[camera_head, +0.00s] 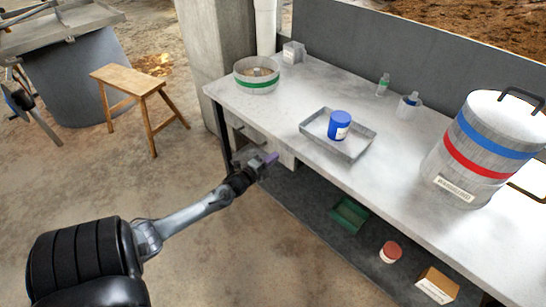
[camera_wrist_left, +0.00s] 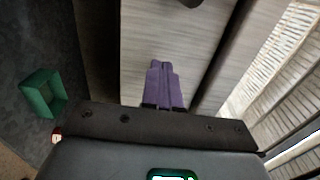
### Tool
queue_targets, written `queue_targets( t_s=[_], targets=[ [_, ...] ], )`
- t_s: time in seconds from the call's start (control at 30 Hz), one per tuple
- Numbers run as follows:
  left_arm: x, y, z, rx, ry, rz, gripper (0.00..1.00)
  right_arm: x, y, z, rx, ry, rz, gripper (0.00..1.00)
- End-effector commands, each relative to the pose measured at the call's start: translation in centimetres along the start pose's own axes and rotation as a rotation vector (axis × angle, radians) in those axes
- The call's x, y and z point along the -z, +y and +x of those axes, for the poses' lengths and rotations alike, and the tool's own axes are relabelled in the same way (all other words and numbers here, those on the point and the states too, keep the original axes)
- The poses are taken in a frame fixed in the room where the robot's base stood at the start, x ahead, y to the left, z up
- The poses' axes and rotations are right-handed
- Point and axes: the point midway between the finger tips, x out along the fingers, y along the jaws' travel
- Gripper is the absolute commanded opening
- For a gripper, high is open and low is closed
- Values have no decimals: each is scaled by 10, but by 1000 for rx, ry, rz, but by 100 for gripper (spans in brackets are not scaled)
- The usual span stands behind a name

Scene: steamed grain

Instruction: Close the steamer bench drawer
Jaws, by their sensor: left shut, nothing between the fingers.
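The steamer bench (camera_head: 300,105) has a grey top, and its drawer (camera_head: 246,132) is under the left end. A dark handle shows on the drawer front. My left gripper (camera_head: 270,159) is at the drawer unit's lower right in the head view, below the bench top and partly covering it. In the left wrist view its purple fingers (camera_wrist_left: 164,86) are pressed together and empty in front of a pale wood-grained panel (camera_wrist_left: 150,35). A dark part, perhaps the handle, shows at the panel's top edge. I cannot tell how far the drawer is out, or whether the fingers touch it. My right gripper is not seen.
On the bench stand a round steamer with a green band (camera_head: 257,84), a metal tray (camera_head: 358,148) holding a blue tub (camera_head: 339,125), and a large banded pot (camera_head: 470,150). A green bin (camera_head: 349,215) sits on the lower shelf.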

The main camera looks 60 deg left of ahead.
Motion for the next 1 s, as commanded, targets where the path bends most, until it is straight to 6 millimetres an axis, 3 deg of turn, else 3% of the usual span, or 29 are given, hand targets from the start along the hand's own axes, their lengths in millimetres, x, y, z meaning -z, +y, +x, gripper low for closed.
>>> queue_targets(
  t_s=[0.13, 0.5, 0.87, 1.0],
  targets=[
    [7, -1, -17, -8, 9, -2, 0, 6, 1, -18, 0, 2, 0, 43],
    [6, 1, -87, -7, 10, -2, 0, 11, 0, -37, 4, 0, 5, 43],
    [6, 1, -117, -7, 9, -2, 0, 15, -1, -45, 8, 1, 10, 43],
    [25, 7, -131, -26, 15, -40, 0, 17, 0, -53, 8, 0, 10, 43]
  ],
)
